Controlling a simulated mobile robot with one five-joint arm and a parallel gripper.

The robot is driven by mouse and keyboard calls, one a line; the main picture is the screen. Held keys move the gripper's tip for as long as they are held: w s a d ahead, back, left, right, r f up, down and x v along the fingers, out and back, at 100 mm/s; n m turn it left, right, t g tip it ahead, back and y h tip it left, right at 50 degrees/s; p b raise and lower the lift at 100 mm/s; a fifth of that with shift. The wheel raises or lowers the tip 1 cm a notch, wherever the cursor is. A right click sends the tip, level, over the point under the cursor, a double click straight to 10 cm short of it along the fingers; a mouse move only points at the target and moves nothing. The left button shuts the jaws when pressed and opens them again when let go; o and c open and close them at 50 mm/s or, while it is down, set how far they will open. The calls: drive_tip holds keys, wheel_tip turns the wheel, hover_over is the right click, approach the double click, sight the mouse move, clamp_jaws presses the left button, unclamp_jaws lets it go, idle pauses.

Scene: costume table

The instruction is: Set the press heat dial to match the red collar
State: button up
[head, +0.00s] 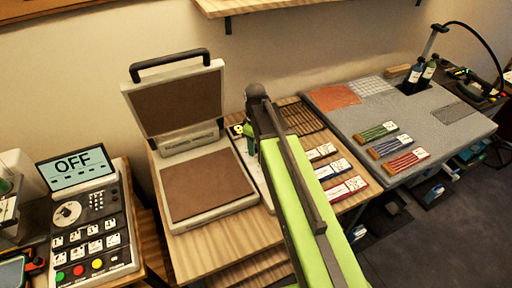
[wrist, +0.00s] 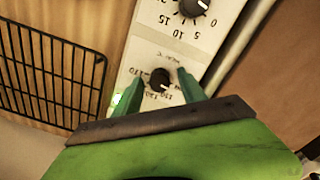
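The lower dial (wrist: 159,86) on the white control panel (wrist: 150,45) has a dark knob, with numbers around it that look like 130, 150 and 170. My gripper (wrist: 160,80) is open, its two green fingers on either side of this knob with gaps showing. An upper dial (wrist: 193,7) is marked 0, 5, 10, 15. The press (head: 200,185) stands open with brown plates in the head view. A red strip with a white tag (head: 345,190) lies right of my arm, and another red one (head: 404,162) lies on the grey table. Which is the collar, I cannot tell.
A black wire rack (wrist: 55,75) lies left of the panel. A green light (wrist: 118,98) glows by the left finger. A control box with an OFF screen (head: 74,164) stands at the left. Blue and green strips and dark bottles (head: 428,72) are at the right.

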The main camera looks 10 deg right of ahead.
clamp_jaws()
drive_tip(key=shift+m, duration=0.3)
drive_tip(key=m, duration=1.6)
drive_tip(key=shift+m, duration=0.3)
drive_tip(key=m, duration=0.6)
drive_tip(key=shift+m, duration=0.4)
